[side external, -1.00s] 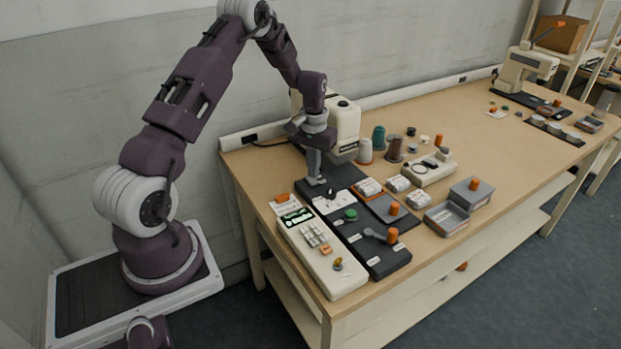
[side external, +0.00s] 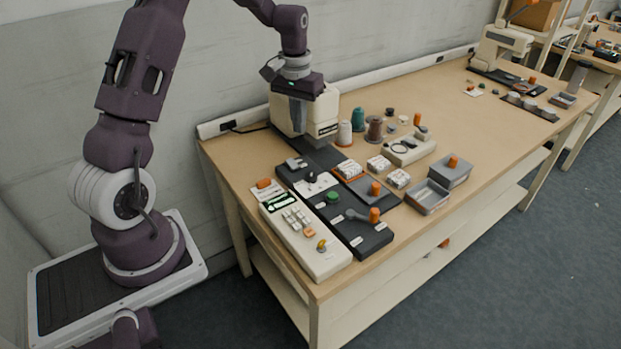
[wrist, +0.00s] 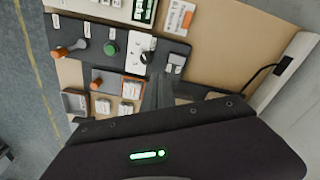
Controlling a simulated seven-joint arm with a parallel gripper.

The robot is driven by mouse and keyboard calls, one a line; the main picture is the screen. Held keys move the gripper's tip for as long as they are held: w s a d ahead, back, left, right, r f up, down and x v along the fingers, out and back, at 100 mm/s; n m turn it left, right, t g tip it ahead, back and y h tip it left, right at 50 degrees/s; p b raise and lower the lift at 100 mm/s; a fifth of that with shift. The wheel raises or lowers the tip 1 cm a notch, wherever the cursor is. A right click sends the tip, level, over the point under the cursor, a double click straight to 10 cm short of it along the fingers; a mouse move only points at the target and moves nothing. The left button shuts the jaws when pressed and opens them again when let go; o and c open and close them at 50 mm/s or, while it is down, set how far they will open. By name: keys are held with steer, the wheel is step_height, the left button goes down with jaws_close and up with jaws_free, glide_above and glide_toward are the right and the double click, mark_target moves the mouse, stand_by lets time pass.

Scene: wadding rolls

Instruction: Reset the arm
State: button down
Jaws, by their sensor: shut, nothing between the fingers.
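My gripper (side external: 298,118) is shut and empty. In the side external view it hangs pointing down in front of the cream machine (side external: 322,113), above the dark base plate at the back of the table. In the wrist view the closed fingers (wrist: 157,92) point toward the dark control panel (wrist: 128,42), and my dark gripper body fills the lower part. The fingers look clear of the table and panels.
A black panel (side external: 357,243) with a green knob (side external: 333,197) and an orange-tipped lever (side external: 374,215) lies beside a cream keypad box (side external: 316,267). Thread cones (side external: 358,119), white rolls (side external: 378,163) and grey bins (side external: 427,199) stand to the right. The table's right half is mostly bare.

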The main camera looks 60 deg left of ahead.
steer(key=s+d+r+m+t, duration=0.3)
steer(key=s+d+r, duration=0.8)
steer(key=d+r, duration=0.4)
steer(key=s+d+m+t, duration=0.1)
steer(key=s+d, duration=0.2)
steer(key=s, duration=0.4)
steer(key=s+d+m+t, duration=0.1)
steer(key=s+d, duration=0.2)
steer(key=s, duration=0.4)
steer(key=shift+s+r, duration=0.3)
steer(key=shift+s, duration=0.1)
steer(key=c, duration=2.2)
jaws_free()
steer(key=shift+d, duration=0.1)
